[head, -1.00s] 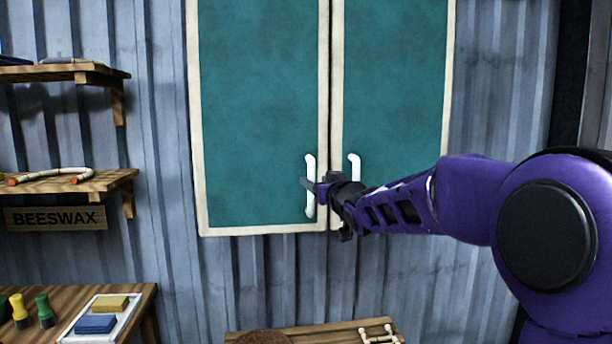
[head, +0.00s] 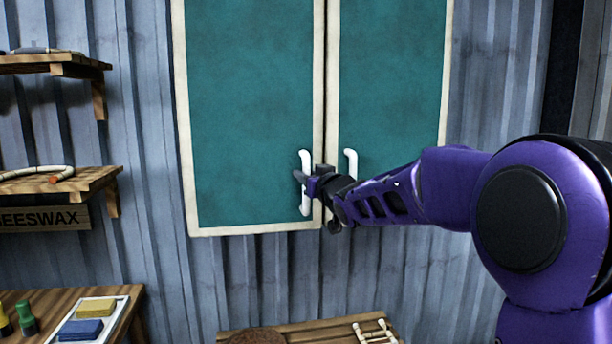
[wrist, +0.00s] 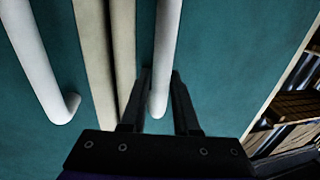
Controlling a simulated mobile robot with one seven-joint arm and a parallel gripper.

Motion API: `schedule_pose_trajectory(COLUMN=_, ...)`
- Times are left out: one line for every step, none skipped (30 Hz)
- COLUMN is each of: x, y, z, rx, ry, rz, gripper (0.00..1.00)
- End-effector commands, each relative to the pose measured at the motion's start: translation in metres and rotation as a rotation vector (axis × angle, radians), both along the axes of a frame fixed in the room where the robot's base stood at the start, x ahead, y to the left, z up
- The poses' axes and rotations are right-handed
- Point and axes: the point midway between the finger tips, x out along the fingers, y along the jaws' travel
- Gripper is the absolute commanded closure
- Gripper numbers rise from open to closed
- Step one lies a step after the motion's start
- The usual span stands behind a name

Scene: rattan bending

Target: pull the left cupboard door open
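The left cupboard door (head: 250,110) is teal with a cream frame and sits flush beside the right door (head: 388,90); it looks closed. Its white upright bar handle (head: 306,205) is near the seam. My gripper (head: 308,180) is at the handle's lower half, one finger on each side. In the wrist view, my gripper (wrist: 161,75) has the left door's handle (wrist: 166,40) between its fingertips, which sit close against it on both sides. The right door's handle (wrist: 40,70) is outside the fingers, across the cream seam. The fingers' contact is partly hidden in the head view.
Wooden shelves (head: 60,182) are on the corrugated wall to the left. A table (head: 125,300) with a tray of blocks stands lower left, and a wooden surface (head: 300,334) lies below the cupboard. The space before the left door looks clear.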

Motion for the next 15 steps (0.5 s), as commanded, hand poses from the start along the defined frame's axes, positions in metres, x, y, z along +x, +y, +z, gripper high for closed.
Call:
schedule_pose_trajectory(x=0.0, y=0.0001, z=0.0, rx=0.0, ry=0.0, rz=0.0, gripper=0.81)
schedule_pose_trajectory(x=0.0, y=0.0001, z=0.0, rx=0.0, ry=0.0, rz=0.0, gripper=0.87)
schedule_pose_trajectory(x=0.0, y=0.0001, z=0.0, rx=0.0, ry=0.0, rz=0.0, gripper=0.94)
schedule_pose_trajectory(x=0.0, y=0.0001, z=0.0, rx=0.0, ry=0.0, rz=0.0, gripper=0.99)
schedule_pose_trajectory(x=0.0, y=0.0001, z=0.0001, rx=0.0, ry=0.0, rz=0.0, gripper=1.0)
schedule_pose_trajectory(x=0.0, y=0.0001, z=0.0001, rx=0.0, ry=0.0, rz=0.0, gripper=1.0)
schedule_pose_trajectory(x=0.0, y=0.0001, z=0.0001, rx=0.0, ry=0.0, rz=0.0, gripper=1.0)
schedule_pose_trajectory(x=0.0, y=0.0001, z=0.0001, rx=0.0, ry=0.0, rz=0.0, gripper=1.0)
schedule_pose_trajectory(x=0.0, y=0.0001, z=0.0001, rx=0.0, ry=0.0, rz=0.0, gripper=1.0)
schedule_pose_trajectory(x=0.0, y=0.0001, z=0.0001, rx=0.0, ry=0.0, rz=0.0, gripper=1.0)
schedule_pose_trajectory(x=0.0, y=0.0001, z=0.0002, rx=0.0, ry=0.0, rz=0.0, gripper=1.0)
schedule_pose_trajectory(x=0.0, y=0.0001, z=0.0002, rx=0.0, ry=0.0, rz=0.0, gripper=1.0)
schedule_pose_trajectory(x=0.0, y=0.0001, z=0.0002, rx=0.0, ry=0.0, rz=0.0, gripper=1.0)
schedule_pose_trajectory(x=0.0, y=0.0001, z=0.0002, rx=0.0, ry=0.0, rz=0.0, gripper=1.0)
schedule_pose_trajectory(x=0.0, y=0.0001, z=0.0002, rx=0.0, ry=0.0, rz=0.0, gripper=1.0)
